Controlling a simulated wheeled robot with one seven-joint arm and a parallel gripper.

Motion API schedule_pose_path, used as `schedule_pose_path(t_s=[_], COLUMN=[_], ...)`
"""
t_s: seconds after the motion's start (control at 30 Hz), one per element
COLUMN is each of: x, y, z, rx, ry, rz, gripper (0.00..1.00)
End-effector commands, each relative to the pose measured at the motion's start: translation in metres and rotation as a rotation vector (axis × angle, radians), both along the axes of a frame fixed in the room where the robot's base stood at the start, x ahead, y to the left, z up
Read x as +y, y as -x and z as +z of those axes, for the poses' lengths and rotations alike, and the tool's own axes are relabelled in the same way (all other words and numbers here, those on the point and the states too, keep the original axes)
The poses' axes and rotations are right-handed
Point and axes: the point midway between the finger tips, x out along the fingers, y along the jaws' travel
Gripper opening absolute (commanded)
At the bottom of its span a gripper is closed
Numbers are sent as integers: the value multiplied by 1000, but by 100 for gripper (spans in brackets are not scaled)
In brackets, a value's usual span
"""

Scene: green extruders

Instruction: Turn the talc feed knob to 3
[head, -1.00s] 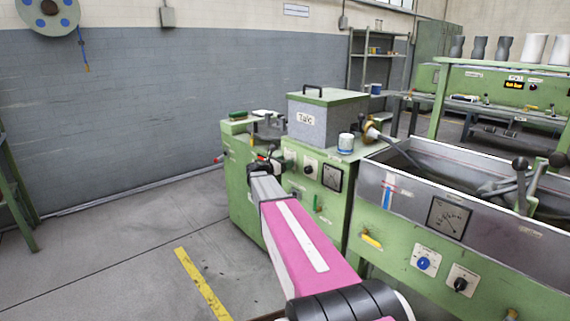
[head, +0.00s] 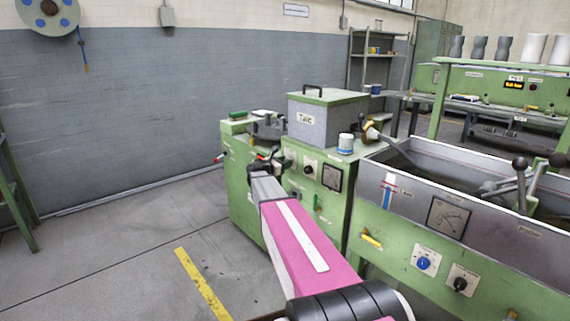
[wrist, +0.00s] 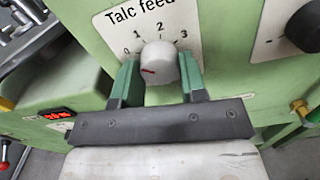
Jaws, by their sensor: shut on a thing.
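The talc feed knob (wrist: 161,62) is a light grey round knob on a white plate lettered "Talc feed", with 0, 1, 2 and 3 around its upper side. Its red mark is on the left of its face, nearest the 0 end of the scale. My gripper (wrist: 158,70) has its two green fingers on either side of the knob and is shut on it. In the head view my gripper (head: 268,160) is at the green machine's front, where my arm hides the knob.
Another black knob (wrist: 306,27) is to the right in the wrist view. A small red display (wrist: 52,114) is at left.

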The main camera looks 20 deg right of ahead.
Motion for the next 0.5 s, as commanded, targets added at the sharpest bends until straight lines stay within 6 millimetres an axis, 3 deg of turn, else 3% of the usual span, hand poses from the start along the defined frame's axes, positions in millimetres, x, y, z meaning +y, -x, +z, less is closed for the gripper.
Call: schedule_pose_path(t_s=[0.5], x=[1], y=[0], z=[0], rx=[-442], ry=[-162], rz=[-1], gripper=[15])
